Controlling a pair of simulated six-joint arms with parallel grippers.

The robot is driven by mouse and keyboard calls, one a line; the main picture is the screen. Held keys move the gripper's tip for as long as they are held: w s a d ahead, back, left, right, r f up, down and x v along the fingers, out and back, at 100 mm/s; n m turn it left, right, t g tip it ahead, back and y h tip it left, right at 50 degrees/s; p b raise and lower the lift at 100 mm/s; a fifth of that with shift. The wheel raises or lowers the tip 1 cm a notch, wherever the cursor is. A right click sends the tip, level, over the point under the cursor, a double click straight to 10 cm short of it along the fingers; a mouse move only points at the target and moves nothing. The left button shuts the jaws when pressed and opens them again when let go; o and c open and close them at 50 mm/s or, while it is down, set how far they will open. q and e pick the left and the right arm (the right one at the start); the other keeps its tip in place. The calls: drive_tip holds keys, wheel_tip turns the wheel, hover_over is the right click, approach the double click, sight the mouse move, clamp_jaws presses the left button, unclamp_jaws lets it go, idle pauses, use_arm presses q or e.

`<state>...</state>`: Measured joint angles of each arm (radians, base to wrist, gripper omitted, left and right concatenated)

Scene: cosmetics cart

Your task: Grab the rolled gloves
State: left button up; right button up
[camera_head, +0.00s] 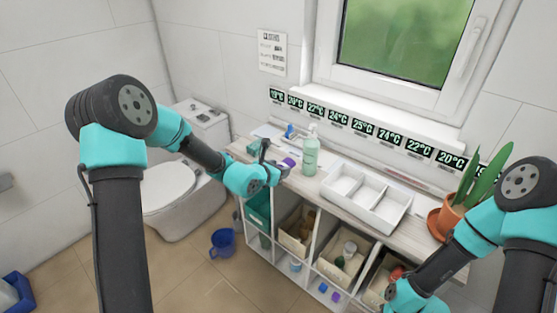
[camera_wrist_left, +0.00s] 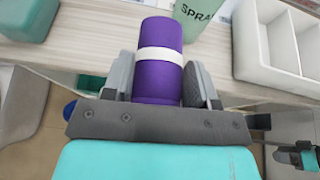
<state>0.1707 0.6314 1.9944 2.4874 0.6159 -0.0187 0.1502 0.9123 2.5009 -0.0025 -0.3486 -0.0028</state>
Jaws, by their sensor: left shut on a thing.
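The rolled gloves are a purple roll with a white band (camera_wrist_left: 158,75), upright between my left gripper's fingers (camera_wrist_left: 162,82) in the left wrist view. The grey fingers are shut on its two sides. In the head view the gloves show as a small purple patch (camera_head: 288,162) at my left gripper (camera_head: 276,168), over the left part of the cart top. The wrist view shows the roll over the cart's front edge. My right arm's wrist (camera_head: 402,296) is low at the right of the head view, and its fingers are not clear.
A green spray bottle (camera_head: 310,152) stands just right of the gloves. A white divided tray (camera_head: 366,197) and a potted plant (camera_head: 452,214) stand farther right on the cart top (camera_head: 306,184). Bins (camera_head: 297,232) fill the shelves below.

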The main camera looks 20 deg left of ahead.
use_arm(q)
drive_tip(key=shift+s+d+r, duration=0.1)
drive_tip(key=shift+s+d, duration=0.15)
drive_tip(key=shift+s, duration=0.55)
drive_tip(key=shift+s+d+r, duration=0.1)
drive_tip(key=shift+s+d, duration=0.1)
drive_tip(key=shift+s, duration=0.6)
